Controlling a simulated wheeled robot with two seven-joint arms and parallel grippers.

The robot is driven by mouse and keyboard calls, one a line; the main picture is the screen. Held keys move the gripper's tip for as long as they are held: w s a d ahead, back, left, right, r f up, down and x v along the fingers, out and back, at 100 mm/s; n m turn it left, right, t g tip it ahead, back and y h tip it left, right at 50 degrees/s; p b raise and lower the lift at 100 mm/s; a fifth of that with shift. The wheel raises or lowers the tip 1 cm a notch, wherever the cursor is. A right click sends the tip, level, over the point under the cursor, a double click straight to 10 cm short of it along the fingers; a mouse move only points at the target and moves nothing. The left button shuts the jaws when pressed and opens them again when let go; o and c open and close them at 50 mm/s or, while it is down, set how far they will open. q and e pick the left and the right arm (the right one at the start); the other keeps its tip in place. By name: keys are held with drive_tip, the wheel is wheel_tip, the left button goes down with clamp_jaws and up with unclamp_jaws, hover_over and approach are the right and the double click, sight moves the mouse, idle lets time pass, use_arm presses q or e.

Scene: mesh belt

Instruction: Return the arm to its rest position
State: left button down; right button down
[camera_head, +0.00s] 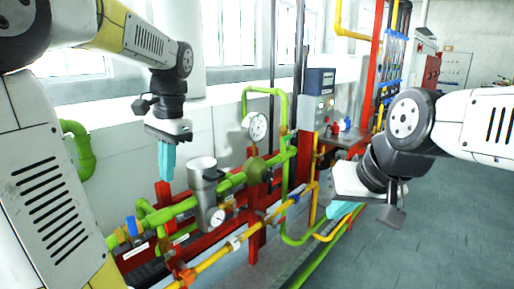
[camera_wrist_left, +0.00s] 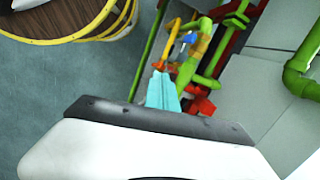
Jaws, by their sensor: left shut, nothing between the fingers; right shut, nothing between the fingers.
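My left gripper (camera_head: 166,160) hangs at the upper left of the head view, its teal fingers pointing down and shut with nothing between them. It is left of the grey metal cylinder on the pipework and apart from it. In the left wrist view its teal fingers (camera_wrist_left: 162,92) are together, with pipes beyond them. My right gripper (camera_head: 342,210) is at the right of the head view, in front of the yellow and green pipes. Its teal fingers are shut and empty, pointing to the lower left.
Green and yellow pipes with a pressure gauge (camera_head: 255,126) and a metal cylinder (camera_head: 207,194) run on a red frame (camera_head: 254,240) between the arms. A grey control box (camera_head: 318,98) stands behind. The grey floor (camera_head: 430,235) at right is clear. A yellow-railed round structure (camera_wrist_left: 75,38) shows in the wrist view.

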use_arm(q)
drive_tip(key=s+d+f+n+t+h, duration=0.3)
drive_tip(key=s+d+n+t, duration=0.2)
drive_tip(key=s+d, duration=0.3)
drive_tip(key=shift+s+n+t+h, duration=0.3)
drive_tip(key=shift+s+t+h, duration=0.1)
drive_tip(key=shift+s+t, duration=0.55)
